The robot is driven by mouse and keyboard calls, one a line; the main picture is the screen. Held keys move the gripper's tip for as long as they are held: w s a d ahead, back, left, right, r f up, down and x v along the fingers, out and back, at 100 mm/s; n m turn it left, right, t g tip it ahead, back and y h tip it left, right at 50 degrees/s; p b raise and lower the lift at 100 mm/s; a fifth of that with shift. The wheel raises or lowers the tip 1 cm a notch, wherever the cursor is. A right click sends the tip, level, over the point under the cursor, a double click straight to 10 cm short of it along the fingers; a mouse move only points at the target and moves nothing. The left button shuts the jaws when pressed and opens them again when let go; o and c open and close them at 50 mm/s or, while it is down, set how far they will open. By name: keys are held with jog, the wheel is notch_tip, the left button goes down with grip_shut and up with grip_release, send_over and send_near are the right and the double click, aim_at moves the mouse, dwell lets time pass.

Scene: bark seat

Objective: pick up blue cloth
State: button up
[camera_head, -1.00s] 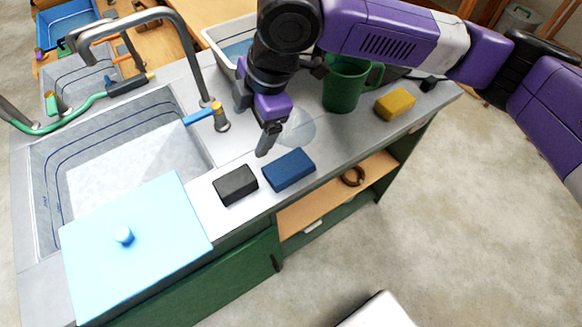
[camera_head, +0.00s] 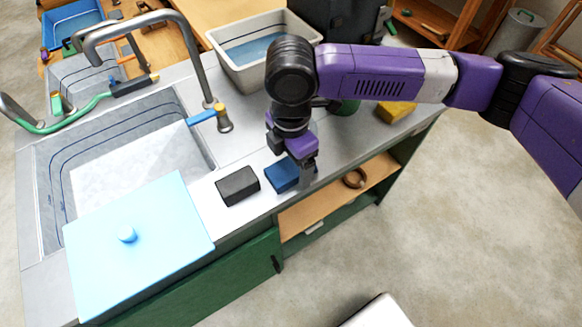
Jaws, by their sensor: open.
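A dark blue block-shaped item (camera_head: 281,175), which looks like the blue cloth, lies on the grey counter near its front edge. My gripper (camera_head: 294,169) is right over it, pointing down, with the purple hand hiding its right part. One finger shows at the item's right end and another dark part at its upper left. The jaws are open; I cannot tell whether the fingers touch the item.
A black block (camera_head: 238,186) lies just left of the blue item. The sink (camera_head: 110,165) with a light blue lid (camera_head: 137,250) is left; a grey tub (camera_head: 240,72) stands behind.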

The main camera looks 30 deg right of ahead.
jog(key=shift+f, duration=0.3)
jog(key=c, duration=1.5)
